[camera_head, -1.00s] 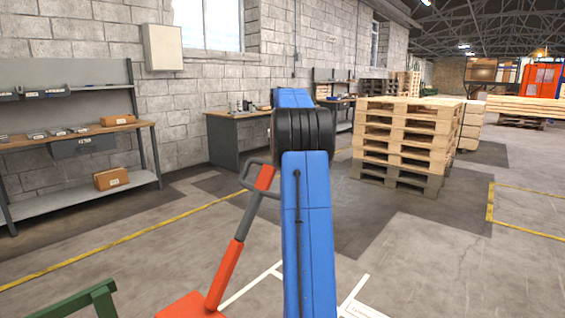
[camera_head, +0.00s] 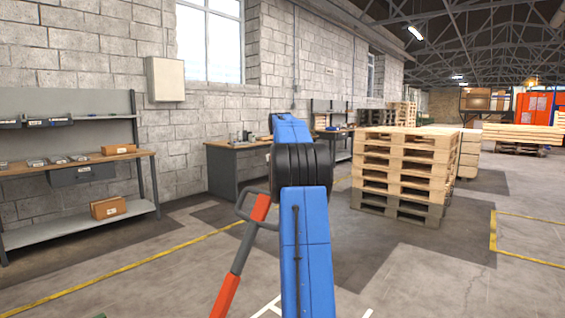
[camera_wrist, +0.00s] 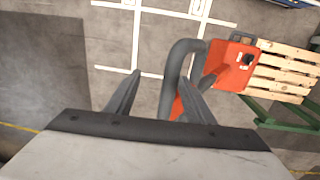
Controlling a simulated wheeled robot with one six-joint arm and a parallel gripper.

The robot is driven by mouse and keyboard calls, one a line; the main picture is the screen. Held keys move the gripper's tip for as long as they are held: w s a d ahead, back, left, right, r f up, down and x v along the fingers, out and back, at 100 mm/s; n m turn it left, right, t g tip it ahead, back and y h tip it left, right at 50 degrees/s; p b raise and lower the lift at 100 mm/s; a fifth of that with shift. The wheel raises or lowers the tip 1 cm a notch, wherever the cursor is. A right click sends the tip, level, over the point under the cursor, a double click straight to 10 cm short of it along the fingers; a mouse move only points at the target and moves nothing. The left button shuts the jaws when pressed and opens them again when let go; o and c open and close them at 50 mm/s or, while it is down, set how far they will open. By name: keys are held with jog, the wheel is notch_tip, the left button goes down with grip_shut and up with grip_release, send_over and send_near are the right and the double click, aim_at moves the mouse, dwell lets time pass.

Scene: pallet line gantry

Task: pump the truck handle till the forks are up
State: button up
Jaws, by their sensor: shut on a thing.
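The truck handle (camera_head: 262,208), red and grey with a loop grip, leans up at the lower middle in the head view, left of my blue arm. In the wrist view the grey loop of the handle (camera_wrist: 177,63) curves at my gripper (camera_wrist: 160,80), by its right finger. My gripper is shut on the handle. The red truck body (camera_wrist: 232,64) lies beyond it. A wooden pallet (camera_wrist: 283,70) is right beside the body. The forks do not show, so I cannot tell their height. My gripper is out of sight in the head view.
White floor lines (camera_wrist: 150,72) cross the floor near the truck. A green frame (camera_wrist: 285,115) stands by the pallet. A pallet stack (camera_head: 400,170) stands at right. Workbenches (camera_head: 75,165) line the wall at left. Open floor lies between.

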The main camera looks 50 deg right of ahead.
notch_tip(320, 180, up, 14)
jog(key=shift+a+r, duration=0.25)
jog(key=shift+a, duration=0.2)
jog(key=shift+s, duration=0.15)
dwell(0.5)
